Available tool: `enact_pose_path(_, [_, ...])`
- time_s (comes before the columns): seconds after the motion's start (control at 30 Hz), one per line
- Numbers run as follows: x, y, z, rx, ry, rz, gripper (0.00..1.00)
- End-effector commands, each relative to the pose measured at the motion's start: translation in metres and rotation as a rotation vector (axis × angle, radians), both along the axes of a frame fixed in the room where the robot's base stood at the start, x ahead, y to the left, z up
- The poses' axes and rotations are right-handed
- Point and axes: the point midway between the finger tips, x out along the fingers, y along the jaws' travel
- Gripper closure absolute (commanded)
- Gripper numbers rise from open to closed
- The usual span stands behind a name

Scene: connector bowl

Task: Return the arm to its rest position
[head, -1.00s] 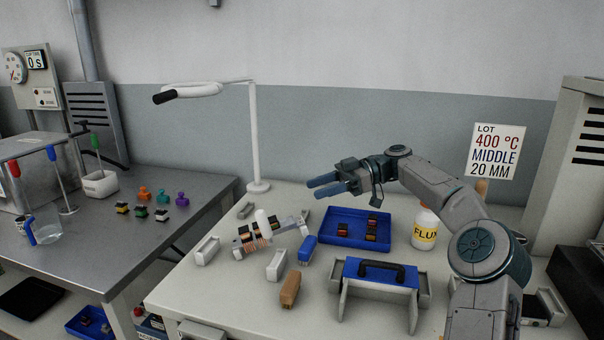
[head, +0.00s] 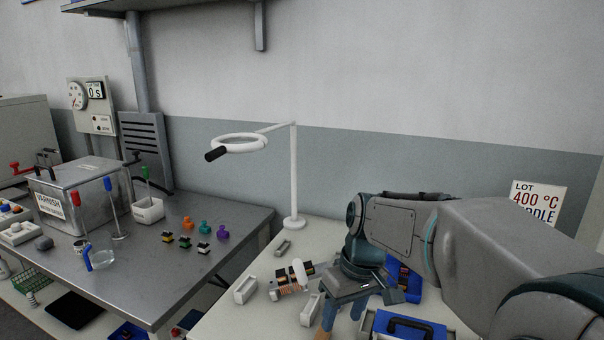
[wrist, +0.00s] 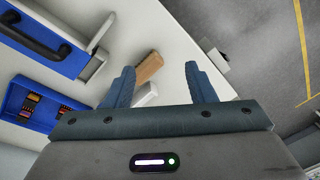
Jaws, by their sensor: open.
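My gripper (wrist: 159,85) shows in the wrist view with its two blue fingers wide apart and nothing between them. It is open over the white table's front edge, with the floor below to the right. In the head view my gripper (head: 343,310) hangs low over the white table (head: 245,315), fingers pointing down. My bent arm fills the right side of the head view and hides much of the table behind it.
In the wrist view a blue tray (wrist: 18,96) with small components and a blue-topped carrier with a black handle (wrist: 35,36) lie left of the fingers. A brown-handled brush (wrist: 149,69) lies near them. A white magnifier lamp (head: 294,180) stands behind. A varnish tank (head: 85,195) stands on the grey table.

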Motion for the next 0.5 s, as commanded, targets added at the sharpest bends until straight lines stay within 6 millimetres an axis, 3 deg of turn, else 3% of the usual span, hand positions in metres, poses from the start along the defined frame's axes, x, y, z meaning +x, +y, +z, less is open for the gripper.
enact_pose_path(0.03, [-0.017, -0.008, 0.011, -0.033, -0.019, -0.055, 0.50])
enact_pose_path(0.3, [-0.090, -0.053, 0.020, -0.109, -0.121, -0.366, 0.50])
enact_pose_path(0.5, [-0.121, -0.070, 0.016, -0.098, -0.164, -0.498, 0.50])
